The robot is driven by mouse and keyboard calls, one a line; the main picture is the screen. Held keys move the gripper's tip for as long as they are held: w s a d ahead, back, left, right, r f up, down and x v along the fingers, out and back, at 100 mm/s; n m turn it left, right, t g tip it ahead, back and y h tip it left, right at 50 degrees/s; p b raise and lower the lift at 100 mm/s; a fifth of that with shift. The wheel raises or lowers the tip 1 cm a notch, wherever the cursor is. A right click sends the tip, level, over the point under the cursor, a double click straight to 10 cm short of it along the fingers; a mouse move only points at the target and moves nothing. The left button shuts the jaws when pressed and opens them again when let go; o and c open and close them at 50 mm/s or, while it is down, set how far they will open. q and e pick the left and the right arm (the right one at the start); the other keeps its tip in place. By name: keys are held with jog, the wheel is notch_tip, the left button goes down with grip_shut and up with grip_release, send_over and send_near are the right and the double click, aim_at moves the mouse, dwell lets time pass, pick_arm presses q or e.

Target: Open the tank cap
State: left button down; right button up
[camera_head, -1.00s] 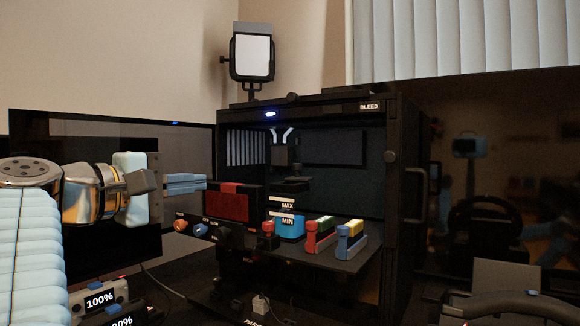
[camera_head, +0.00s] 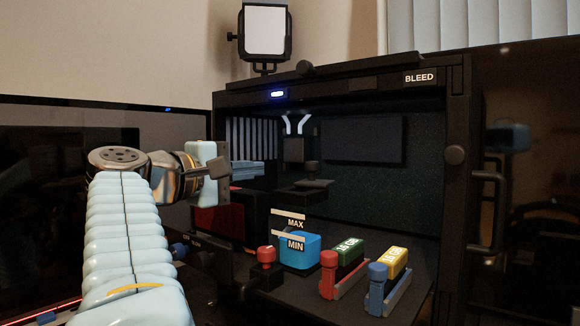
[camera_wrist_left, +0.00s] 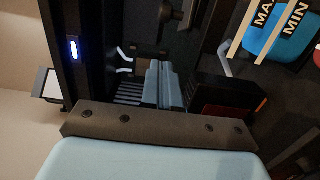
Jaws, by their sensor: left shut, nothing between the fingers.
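The tank (camera_head: 299,251) shows as a clear container with blue liquid and MAX and MIN marks, inside the black BLEED cabinet. A black lid-like piece with a knob, seemingly the tank cap (camera_head: 313,186), sits above it. My left gripper (camera_head: 260,170) is shut and empty, at the left of the cabinet opening, left of the cap and apart from it in the picture. In the left wrist view, the shut pale-blue fingers (camera_wrist_left: 162,68) point into the cabinet, and the tank (camera_wrist_left: 285,38) is at the upper right. My right gripper is not in view.
A black box with a red display (camera_head: 222,222) stands below my left gripper. A red-knobbed part (camera_head: 266,257) and two coloured lever blocks (camera_head: 340,266) (camera_head: 388,279) stand along the front shelf. The cabinet's top frame (camera_head: 350,88) bounds the opening above.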

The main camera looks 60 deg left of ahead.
pick_arm(q)
jog(key=w, duration=0.7)
jog(key=shift+w, duration=0.3)
